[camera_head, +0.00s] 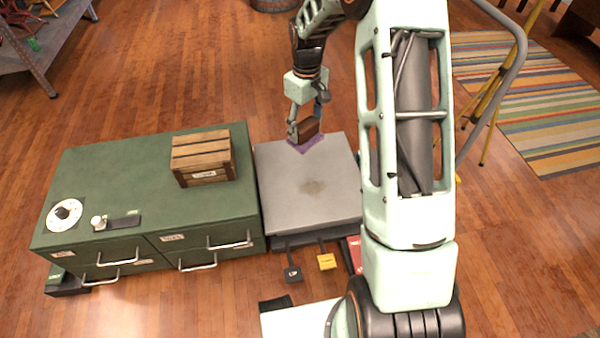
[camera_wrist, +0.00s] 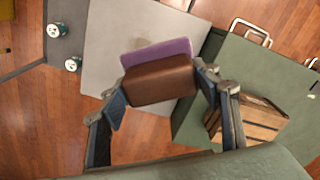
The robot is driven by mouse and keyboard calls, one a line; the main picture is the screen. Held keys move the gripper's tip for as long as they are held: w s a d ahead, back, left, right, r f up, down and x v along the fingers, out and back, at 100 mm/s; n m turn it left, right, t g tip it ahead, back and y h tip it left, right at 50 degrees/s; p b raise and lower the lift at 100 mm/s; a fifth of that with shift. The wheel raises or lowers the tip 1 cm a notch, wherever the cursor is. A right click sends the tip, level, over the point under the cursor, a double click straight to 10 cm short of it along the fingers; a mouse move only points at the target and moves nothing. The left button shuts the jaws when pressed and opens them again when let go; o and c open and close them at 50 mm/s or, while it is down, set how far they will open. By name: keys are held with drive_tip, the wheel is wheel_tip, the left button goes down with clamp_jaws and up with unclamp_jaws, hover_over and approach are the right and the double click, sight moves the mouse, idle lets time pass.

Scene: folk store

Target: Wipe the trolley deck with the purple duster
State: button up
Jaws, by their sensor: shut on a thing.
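The trolley deck (camera_head: 290,205) is a light grey square top beside the green cabinet, with a brownish smudge (camera_head: 313,187) near its middle. The purple duster (camera_head: 307,146) has a brown block handle (camera_head: 309,128) and sits at the far edge of the deck. My gripper (camera_head: 305,127) is shut on the brown handle. In the wrist view the duster's purple pad (camera_wrist: 157,52) shows beyond the handle (camera_wrist: 160,82), between the two fingers. The pad appears at or just above the deck; I cannot tell whether it touches. My arm hides the deck's right edge.
Black and yellow pedals (camera_head: 326,261) lie in front. A yellow-legged frame (camera_head: 492,85) stands at right.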

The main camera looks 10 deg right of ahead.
drive_tip(key=shift+w+a+f+n+b, duration=0.15)
drive_tip(key=shift+w+f+n+b, duration=0.9)
drive_tip(key=shift+f+n, duration=3.45)
drive_tip(key=shift+w+a+f+n+b, duration=0.1)
drive_tip(key=shift+w+f+n+b, duration=0.3)
drive_tip(key=shift+f+n+b, duration=3.9)
drive_tip(key=shift+w+a+f+n+p, duration=0.15)
drive_tip(key=shift+w+f+n+p, duration=0.95)
drive_tip(key=shift+f, duration=6.55)
drive_tip(key=shift+s+f+n+b, duration=0.2)
drive_tip(key=shift+f+n+b, duration=0.15)
drive_tip(key=shift+f, duration=0.15)
drive_tip(key=shift+s+f+n+b, duration=0.25)
drive_tip(key=shift+f+b, duration=0.1)
drive_tip(key=shift+f, duration=0.15)
